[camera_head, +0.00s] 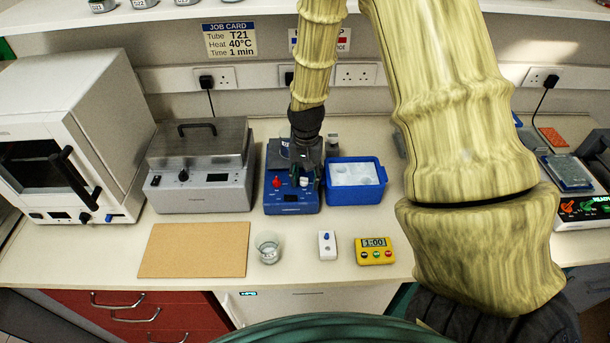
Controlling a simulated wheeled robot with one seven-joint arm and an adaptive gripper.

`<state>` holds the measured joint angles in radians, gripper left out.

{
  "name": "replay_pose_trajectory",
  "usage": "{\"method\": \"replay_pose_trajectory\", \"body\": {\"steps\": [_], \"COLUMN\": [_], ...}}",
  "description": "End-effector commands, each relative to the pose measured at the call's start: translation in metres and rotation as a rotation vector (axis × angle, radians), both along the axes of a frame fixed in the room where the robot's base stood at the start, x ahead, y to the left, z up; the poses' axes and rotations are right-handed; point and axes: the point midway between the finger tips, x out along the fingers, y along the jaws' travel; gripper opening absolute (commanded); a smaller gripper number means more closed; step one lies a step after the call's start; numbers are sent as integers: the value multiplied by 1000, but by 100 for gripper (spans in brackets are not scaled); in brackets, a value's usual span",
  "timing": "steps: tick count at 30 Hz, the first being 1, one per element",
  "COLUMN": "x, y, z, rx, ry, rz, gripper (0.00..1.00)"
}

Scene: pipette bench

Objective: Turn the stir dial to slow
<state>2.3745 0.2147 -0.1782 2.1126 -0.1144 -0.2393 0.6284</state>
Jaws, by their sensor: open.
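A blue bench device (292,208) stands at the back middle of the bench, with a small display on its front. A red knob (277,182) shows on the left of its panel. A pale knob (304,182) shows on the right, partly hidden by my gripper. Which knob is the stir dial I cannot read, nor its setting. My gripper (307,174) is open and points down over the right part of the device, close to the pale knob. Whether it touches or surrounds that knob I cannot tell. My gripper and arm hide much of the device's top.
A blue ice tub (355,193) stands close on the right. A grey lidded bath (202,190) stands on the left. A glass beaker (268,247), a small white switch box (327,245) and a yellow timer (375,251) stand in front. A cork mat (194,250) lies front left.

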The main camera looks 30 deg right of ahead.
Motion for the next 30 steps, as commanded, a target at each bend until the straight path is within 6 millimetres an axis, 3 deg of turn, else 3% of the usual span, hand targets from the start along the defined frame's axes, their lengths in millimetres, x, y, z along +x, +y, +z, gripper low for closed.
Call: {"method": "replay_pose_trajectory", "body": {"steps": [10,17,30], "x": [1,1,1], "y": [0,0,0], "z": [-3,-3,-4], "rx": [-1,0,0], "ry": [1,1,1], "rz": [1,2,1], "gripper": [42,0,0]}}
